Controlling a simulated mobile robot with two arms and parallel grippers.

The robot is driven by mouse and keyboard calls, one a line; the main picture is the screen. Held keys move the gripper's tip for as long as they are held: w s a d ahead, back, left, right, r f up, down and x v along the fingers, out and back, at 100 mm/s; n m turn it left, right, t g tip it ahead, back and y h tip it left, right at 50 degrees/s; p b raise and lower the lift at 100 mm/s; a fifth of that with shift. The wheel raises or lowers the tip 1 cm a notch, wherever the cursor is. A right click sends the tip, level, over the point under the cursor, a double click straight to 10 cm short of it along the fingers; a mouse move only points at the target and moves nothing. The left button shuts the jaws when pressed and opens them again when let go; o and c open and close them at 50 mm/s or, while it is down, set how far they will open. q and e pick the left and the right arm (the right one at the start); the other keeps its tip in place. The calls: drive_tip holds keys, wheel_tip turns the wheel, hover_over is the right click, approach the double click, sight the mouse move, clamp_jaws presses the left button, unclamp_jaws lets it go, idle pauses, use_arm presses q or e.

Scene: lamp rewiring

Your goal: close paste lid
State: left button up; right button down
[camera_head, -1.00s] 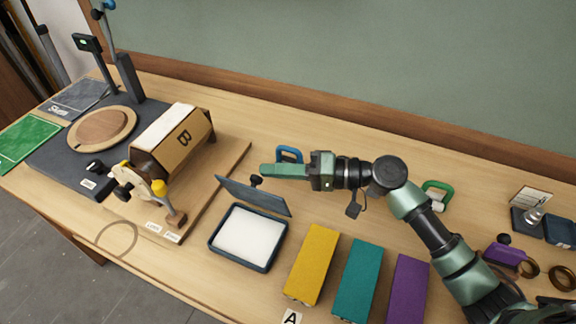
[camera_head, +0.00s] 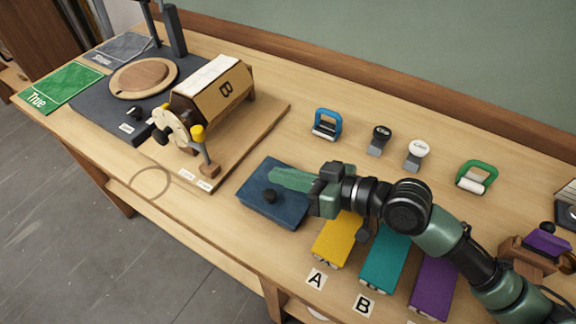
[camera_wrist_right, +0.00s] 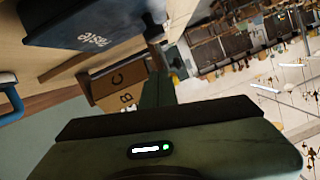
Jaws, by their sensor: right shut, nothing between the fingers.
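The paste box is a dark blue box with a round black knob on its lid (camera_head: 262,211). In the head view its lid lies down flat over the box and the white inside is hidden. My right gripper (camera_head: 275,179) is shut and empty, its green fingers over the back part of the lid. I cannot tell whether the fingers touch it. In the right wrist view the dark blue lid (camera_wrist_right: 85,22) shows with "Paste" lettering, beside the fingers (camera_wrist_right: 158,90). My left gripper is not in view.
Yellow (camera_head: 338,238), teal (camera_head: 385,262) and purple (camera_head: 433,288) blocks stand right of the box. A wooden board (camera_head: 262,125) with the drum marked B (camera_head: 215,92) is to the left. A blue-handled tool (camera_head: 326,124) and two stamps stand behind. A green-handled tool (camera_head: 476,177) is farther right.

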sight(279, 208)
drive_tip(key=shift+s+a+f+n, duration=0.15)
drive_tip(key=shift+s+f+n, duration=0.15)
drive_tip(key=shift+f, duration=0.2)
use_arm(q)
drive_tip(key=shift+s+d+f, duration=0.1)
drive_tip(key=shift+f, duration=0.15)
use_arm(e)
drive_tip(key=shift+s+a+f, duration=0.2)
drive_tip(key=shift+s+f, duration=0.1)
drive_tip(key=shift+f, duration=0.35)
drive_tip(key=shift+s+a+f, duration=0.2)
drive_tip(key=shift+s+f, duration=0.1)
drive_tip(key=shift+f, duration=0.3)
drive_tip(key=shift+f, duration=0.15)
drive_tip(key=shift+r, duration=0.45)
wheel_tip(279, 208, up, 4)
drive_tip(key=p, duration=0.4)
drive_tip(key=shift+a, duration=0.15)
drive_tip(key=shift+s+d+f+b, duration=0.35)
drive_tip(key=shift+s+d+b, duration=0.1)
drive_tip(key=shift+d, duration=0.05)
use_arm(q)
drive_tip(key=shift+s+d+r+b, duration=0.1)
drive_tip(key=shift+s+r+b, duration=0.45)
drive_tip(key=shift+b, duration=0.6)
use_arm(e)
drive_tip(key=v, duration=0.8)
drive_tip(key=shift+s+r, duration=0.4)
